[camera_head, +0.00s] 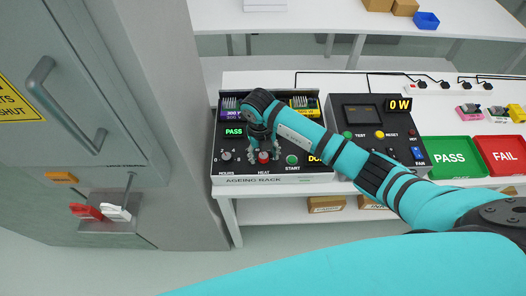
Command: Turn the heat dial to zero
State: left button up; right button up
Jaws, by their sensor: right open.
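I cannot tell whether the fingers touch the dial. The dial's pointer and its setting are too small and too covered to read. My left gripper is not in view.
A dark hours knob (226,156) is left of the heat dial, and a green start button (292,160) is right. A tester box (376,130), green PASS tray (450,157) and red FAIL tray (504,155) stand further right. A grey cabinet (80,90) stands left.

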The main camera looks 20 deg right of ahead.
jog(key=shift+c, duration=0.2)
grip_shut()
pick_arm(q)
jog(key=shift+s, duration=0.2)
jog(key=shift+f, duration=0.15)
pick_arm(e)
jog(key=n+b, duration=0.3)
jog(key=shift+d+f, duration=0.1)
jog(key=shift+f, duration=0.1)
jog(key=n+b, duration=0.7)
pick_arm(q)
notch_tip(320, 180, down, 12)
jog(key=b, duration=0.2)
pick_arm(e)
jog(key=shift+r+n+t, duration=0.2)
jog(key=shift+n+t, duration=0.1)
jog(key=shift+n, duration=0.7)
jog(key=shift+o, duration=0.2)
grip_release()
